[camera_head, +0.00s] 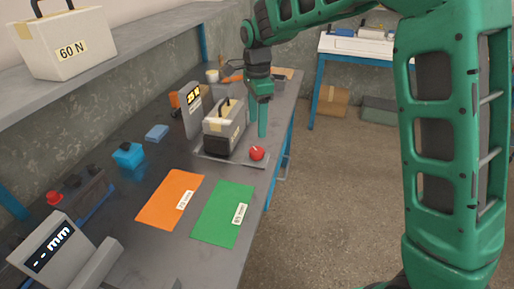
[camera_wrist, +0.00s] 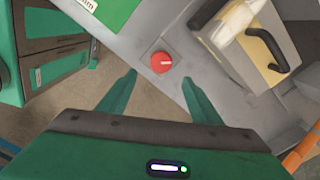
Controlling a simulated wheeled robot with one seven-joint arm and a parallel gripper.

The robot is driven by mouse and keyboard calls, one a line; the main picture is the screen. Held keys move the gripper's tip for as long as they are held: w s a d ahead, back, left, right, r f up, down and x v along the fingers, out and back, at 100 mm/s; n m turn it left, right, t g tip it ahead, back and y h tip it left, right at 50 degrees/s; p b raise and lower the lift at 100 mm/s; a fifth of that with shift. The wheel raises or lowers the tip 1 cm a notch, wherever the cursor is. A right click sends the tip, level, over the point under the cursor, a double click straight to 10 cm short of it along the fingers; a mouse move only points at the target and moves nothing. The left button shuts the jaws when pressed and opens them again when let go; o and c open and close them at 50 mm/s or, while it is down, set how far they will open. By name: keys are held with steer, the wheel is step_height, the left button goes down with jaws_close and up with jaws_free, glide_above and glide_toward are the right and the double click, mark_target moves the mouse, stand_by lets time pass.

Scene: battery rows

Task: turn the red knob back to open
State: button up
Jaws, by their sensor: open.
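The red knob (camera_head: 257,153) sits on the front corner of a flat grey base plate (camera_head: 230,159) on the bench. In the wrist view the red knob (camera_wrist: 161,62) is round, with a short white mark pointing right. My gripper (camera_wrist: 160,90) is open, its two green fingers spread with the knob beyond and between their tips, apart from them. In the head view my gripper (camera_head: 262,120) points down, just behind the knob. A boxy beige and dark device (camera_head: 225,125) with a black handle stands on the plate; it also shows in the wrist view (camera_wrist: 245,45).
An orange mat (camera_head: 168,200) and a green mat (camera_head: 220,215) lie in front of the plate. A grey display post (camera_head: 192,110) stands behind the device. A blue block (camera_head: 128,154) and a caliper display (camera_head: 50,250) are at left. Floor is open at right.

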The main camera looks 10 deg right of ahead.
mark_target(256, 150)
step_height(256, 150, down, 11)
steer(key=shift+a+r, duration=0.1)
steer(key=shift+a, duration=0.05)
stand_by(0.4)
